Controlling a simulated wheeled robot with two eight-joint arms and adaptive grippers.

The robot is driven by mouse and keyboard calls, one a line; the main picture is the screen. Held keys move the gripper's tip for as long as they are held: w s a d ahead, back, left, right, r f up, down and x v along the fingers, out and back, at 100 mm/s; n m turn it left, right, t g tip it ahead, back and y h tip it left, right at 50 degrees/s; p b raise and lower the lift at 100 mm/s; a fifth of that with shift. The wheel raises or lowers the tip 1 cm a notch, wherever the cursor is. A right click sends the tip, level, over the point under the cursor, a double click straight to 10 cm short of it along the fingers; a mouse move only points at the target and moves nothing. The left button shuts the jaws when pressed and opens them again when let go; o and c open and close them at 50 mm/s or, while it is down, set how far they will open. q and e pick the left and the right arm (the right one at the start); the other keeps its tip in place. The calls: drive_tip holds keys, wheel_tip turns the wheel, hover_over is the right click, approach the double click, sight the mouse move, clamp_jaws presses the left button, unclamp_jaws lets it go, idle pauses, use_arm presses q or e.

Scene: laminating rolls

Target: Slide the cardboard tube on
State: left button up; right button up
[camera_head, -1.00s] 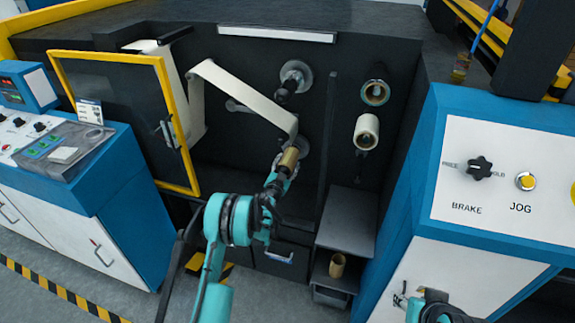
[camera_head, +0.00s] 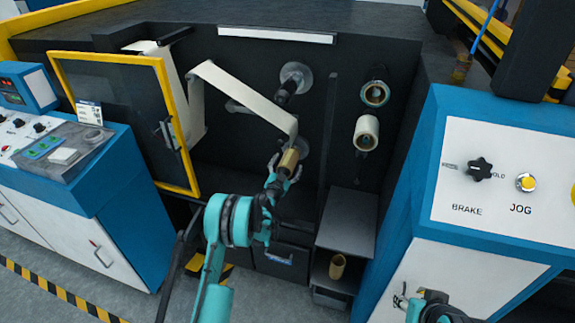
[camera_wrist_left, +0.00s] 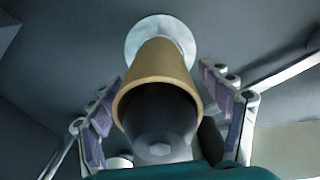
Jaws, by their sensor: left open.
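The cardboard tube (camera_head: 287,161) is a short brown cylinder on the lower spindle of the machine, below the end of the white web. In the left wrist view the tube (camera_wrist_left: 152,75) points its open end at the camera, with the dark spindle end (camera_wrist_left: 160,130) inside it and a pale round flange (camera_wrist_left: 160,32) behind it. My left gripper (camera_head: 283,172) is open, with its fingers apart on both sides of the tube; in the left wrist view the fingers (camera_wrist_left: 165,110) show gaps to it. My right gripper (camera_head: 436,310) shows only partly at the bottom edge.
An upper spindle with a clear flange (camera_head: 295,78) is above. Another brown tube (camera_head: 337,266) stands on the low shelf. An open yellow-framed door (camera_head: 178,125) is at left.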

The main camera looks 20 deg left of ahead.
use_arm(q)
drive_tip(key=s, duration=1.2)
drive_tip(key=s+d+r+g+h, duration=0.2)
drive_tip(key=s+d+r+g, duration=0.1)
drive_tip(key=s+d+r, duration=0.4)
drive_tip(key=s+d+r+g+h, duration=0.2)
drive_tip(key=s+d+r, duration=0.2)
drive_tip(key=r, duration=0.5)
drive_tip(key=s+a+f+n+g+y, duration=0.2)
drive_tip(key=s+g, duration=0.1)
drive_tip(key=s, duration=1.1)
drive_tip(key=s+a+f+n+g+y, duration=0.2)
drive_tip(key=s+g, duration=0.1)
drive_tip(key=s, duration=1.1)
drive_tip(key=shift+s+n+y, duration=0.25)
drive_tip(key=shift+n+y, duration=0.05)
drive_tip(key=shift+n, duration=0.1)
drive_tip(key=shift+f, duration=0.1)
